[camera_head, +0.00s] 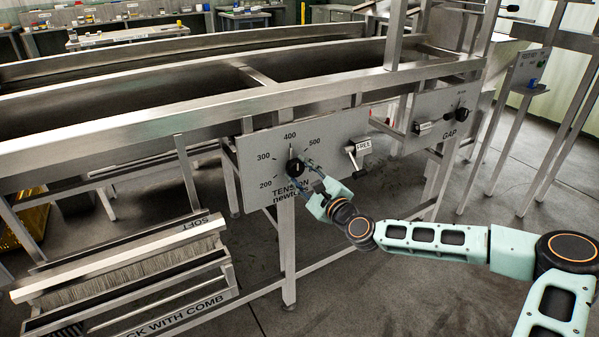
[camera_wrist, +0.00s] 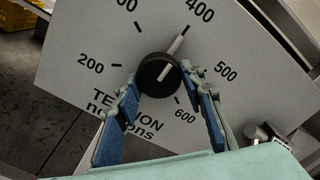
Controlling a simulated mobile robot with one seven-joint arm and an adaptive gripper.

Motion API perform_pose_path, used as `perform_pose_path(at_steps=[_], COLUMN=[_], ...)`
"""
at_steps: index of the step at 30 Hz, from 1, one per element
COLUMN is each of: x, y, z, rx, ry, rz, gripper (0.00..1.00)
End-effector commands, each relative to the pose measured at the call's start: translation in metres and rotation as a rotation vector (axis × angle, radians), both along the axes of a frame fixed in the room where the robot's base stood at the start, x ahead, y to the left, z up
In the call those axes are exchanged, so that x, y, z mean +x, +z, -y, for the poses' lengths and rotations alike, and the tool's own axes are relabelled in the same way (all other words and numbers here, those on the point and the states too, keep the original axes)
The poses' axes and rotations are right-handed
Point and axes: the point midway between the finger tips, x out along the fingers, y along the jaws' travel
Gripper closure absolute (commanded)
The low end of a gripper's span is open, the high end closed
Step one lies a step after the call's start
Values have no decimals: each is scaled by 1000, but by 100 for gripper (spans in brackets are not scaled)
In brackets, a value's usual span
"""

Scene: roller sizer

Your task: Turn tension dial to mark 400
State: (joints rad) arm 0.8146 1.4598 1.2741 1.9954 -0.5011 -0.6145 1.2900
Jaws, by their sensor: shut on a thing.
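The tension dial is a round black knob (camera_head: 295,168) on a grey panel (camera_head: 262,150) marked from 200 upward, with "TENSION newtons" below it. In the wrist view the knob (camera_wrist: 158,72) has a white line that points up and right, about toward the 400 label (camera_wrist: 200,9). My gripper (camera_head: 304,170) is at the knob from the lower right. In the wrist view my gripper's (camera_wrist: 160,75) blue-padded fingers stand on either side of the knob, shut on it. The knob's lower side is partly hidden in the head view.
A lever labelled FREE (camera_head: 356,158) is right of the dial, with a GAP dial (camera_head: 462,114) farther right. A steel frame rail (camera_head: 200,110) runs above the panel. A brush rack (camera_head: 130,265) stands at lower left.

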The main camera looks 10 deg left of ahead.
Motion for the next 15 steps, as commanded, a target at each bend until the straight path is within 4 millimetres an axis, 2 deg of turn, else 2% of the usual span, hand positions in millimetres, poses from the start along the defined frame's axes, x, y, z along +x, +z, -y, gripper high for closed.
perform_pose_path(at_steps=[1,2,6,15], x=[-1,-1,0,-1], y=[-1,-1,-1,0], z=[0,0,0,1], rx=[-1,-1,-1,-1], ry=[1,1,1,0], rz=[-1,-1,0,1], gripper=[88,61,46,46])
